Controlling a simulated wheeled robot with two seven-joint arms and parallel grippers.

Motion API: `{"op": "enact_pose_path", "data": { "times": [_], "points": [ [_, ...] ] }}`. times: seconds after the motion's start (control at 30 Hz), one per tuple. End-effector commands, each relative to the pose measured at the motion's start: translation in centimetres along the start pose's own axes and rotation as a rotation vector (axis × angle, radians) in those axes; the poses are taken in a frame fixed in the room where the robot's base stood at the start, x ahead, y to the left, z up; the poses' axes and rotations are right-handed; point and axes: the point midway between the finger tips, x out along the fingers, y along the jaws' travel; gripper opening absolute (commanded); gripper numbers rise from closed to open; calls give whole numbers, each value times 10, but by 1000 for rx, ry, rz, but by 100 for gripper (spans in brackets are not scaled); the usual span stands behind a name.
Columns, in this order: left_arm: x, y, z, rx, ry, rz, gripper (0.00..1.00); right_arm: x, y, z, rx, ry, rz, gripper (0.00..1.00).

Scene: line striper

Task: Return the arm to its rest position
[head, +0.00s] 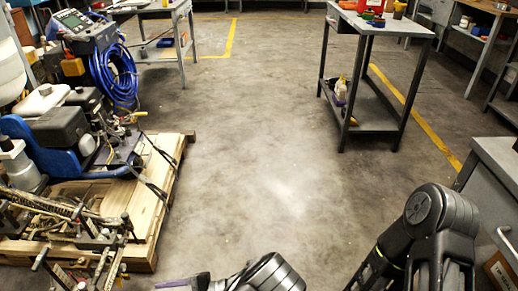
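My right arm (428,235) shows at the lower right as a black, bent arm with a rounded joint, and its lower part leaves the frame. A black rounded arm link of mine (265,274) shows at the bottom middle, cut off by the frame edge. A small purple-grey piece (183,283) shows just left of it; I cannot tell what it is. No fingers of either gripper can be made out.
A line striper (68,135) with a coiled blue hose (113,75) stands on a wooden pallet (165,200) at left. A grey workbench (385,22) stands at upper right, a grey cabinet (492,170) at the right edge. The concrete floor (255,140) between is clear.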

Motion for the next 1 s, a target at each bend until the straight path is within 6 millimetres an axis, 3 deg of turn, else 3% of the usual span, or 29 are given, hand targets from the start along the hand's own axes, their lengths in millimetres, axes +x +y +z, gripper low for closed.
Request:
{"op": "enact_pose_path", "data": {
  "times": [0.27, 0.43, 0.53, 0.63, 0.77, 0.9, 1.0],
  "points": [
    [29, 69, -5, 87, 63, 257, 53, 0, 1, 0, 2, 0, 1, 0],
    [35, 144, -3, 135, 138, 541, 53, 0, 1, 0, 2, 0, 1, 0],
    [21, 203, 4, 133, 210, 802, 53, 0, 1, 0, 2, 0, 1, 0],
    [-23, 256, 14, 53, 315, 1138, 53, 0, 1, 0, 3, 0, 1, 0],
    [-74, 273, 17, -115, 422, 1427, 53, 0, 1, 0, 2, 0, 1, 0],
    [-106, 262, 16, -304, 494, 1604, 53, 0, 1, 0, 2, 0, 1, 0],
    [-118, 247, 15, -437, 529, 1685, 53, 0, 1, 0, 2, 0, 1, 0]
  ]
}}
